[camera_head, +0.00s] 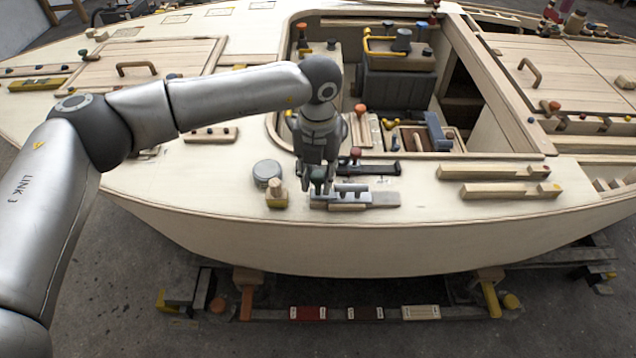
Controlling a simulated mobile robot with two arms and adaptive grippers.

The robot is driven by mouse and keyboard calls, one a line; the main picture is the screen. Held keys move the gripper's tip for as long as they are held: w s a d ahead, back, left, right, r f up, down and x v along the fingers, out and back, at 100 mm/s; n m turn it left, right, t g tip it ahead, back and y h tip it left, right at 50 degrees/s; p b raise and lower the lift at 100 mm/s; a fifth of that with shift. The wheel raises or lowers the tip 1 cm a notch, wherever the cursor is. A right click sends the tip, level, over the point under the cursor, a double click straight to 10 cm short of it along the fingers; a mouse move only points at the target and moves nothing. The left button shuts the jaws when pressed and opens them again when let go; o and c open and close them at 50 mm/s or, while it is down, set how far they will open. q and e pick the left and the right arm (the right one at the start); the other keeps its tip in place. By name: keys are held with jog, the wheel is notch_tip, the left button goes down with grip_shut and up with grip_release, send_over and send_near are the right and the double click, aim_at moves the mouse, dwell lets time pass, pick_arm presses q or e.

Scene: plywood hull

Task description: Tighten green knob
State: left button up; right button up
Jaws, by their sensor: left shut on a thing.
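My left gripper (318,183) points straight down at the near edge of the hull deck, with its fingers closed around a small knob. The knob (319,174) looks dull green between the fingers, which hide most of it. It sits at the left end of a grey metal fitting with raised teeth (352,190), which rests on a wooden block (347,206). My right gripper is not in view.
A round grey-lidded can (267,172) and a wooden block with a yellow base (277,197) stand just left of the gripper. A dark bar (375,168) lies behind it. Wooden bars (510,190) lie to the right. The open cockpit holds a dark box (398,88).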

aim_at(318, 175)
pick_arm(q)
jog(key=shift+m+b, duration=0.85)
jog(key=shift+m, duration=0.35)
jog(key=o, duration=1.1)
jog(key=shift+c, duration=0.2)
jog(key=shift+r, duration=0.1)
notch_tip(318, 175, up, 12)
